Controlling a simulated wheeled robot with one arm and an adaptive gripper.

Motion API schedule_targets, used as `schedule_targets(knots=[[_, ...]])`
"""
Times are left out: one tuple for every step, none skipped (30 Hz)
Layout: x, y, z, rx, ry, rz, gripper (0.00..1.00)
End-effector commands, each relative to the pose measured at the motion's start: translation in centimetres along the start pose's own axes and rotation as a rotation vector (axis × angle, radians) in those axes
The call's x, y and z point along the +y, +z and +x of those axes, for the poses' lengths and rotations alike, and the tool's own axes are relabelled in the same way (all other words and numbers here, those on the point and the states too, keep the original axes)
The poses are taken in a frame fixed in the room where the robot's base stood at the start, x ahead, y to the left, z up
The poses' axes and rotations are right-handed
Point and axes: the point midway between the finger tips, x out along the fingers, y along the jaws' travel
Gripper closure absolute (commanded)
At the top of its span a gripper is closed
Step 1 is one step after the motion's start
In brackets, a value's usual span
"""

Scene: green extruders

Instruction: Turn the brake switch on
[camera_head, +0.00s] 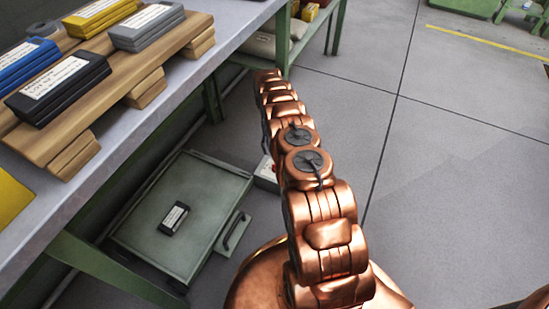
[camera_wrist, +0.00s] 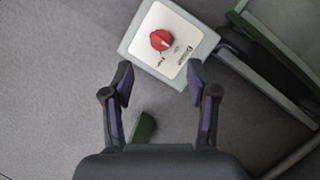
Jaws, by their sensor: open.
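The brake switch is a red rotary knob (camera_wrist: 161,40) on a pale grey box with a white label plate (camera_wrist: 185,58). In the wrist view it is at the top centre, beyond my fingertips. The label text is too blurred to read. My gripper (camera_wrist: 160,80) is open and empty, its two dark fingers apart on either side below the box, not touching the knob. In the head view a pale box (camera_head: 266,178) shows on the floor beside my copper arm, partly hidden by it. My gripper is not clear in that view.
A workbench (camera_head: 135,115) with a wooden pallet (camera_head: 70,150) of labelled blocks stands at the left. The floor at right is clear.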

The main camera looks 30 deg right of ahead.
Motion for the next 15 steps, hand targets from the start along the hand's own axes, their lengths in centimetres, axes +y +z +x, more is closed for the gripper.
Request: schedule_targets(knots=[[0.0,-0.1,-1.0,0.006,0.000,0.000,0.41],[0.0,-0.2,-1.3,0.006,0.000,0.000,0.41],[0.0,-0.2,-1.8,0.006,0.000,0.000,0.41],[0.0,-0.1,-2.0,0.004,0.000,0.000,0.41],[0.0,-0.1,-2.3,0.001,0.000,0.000,0.41],[0.1,0.0,-2.6,0.000,0.000,0.000,0.41],[0.1,0.0,-2.8,0.000,0.000,0.000,0.41],[0.1,0.0,-3.0,0.000,0.000,0.000,0.41],[0.1,0.0,-3.2,0.000,0.000,0.000,0.41],[0.1,0.0,-3.3,0.001,0.000,0.000,0.41],[0.1,0.0,-3.4,0.001,0.000,0.001,0.41],[0.1,0.0,-3.5,0.001,0.000,0.001,0.41],[0.1,0.0,-3.5,0.001,0.000,0.001,0.41],[0.1,0.0,-3.5,0.001,0.000,0.001,0.41],[0.1,0.0,-3.5,0.001,0.000,0.001,0.41]])
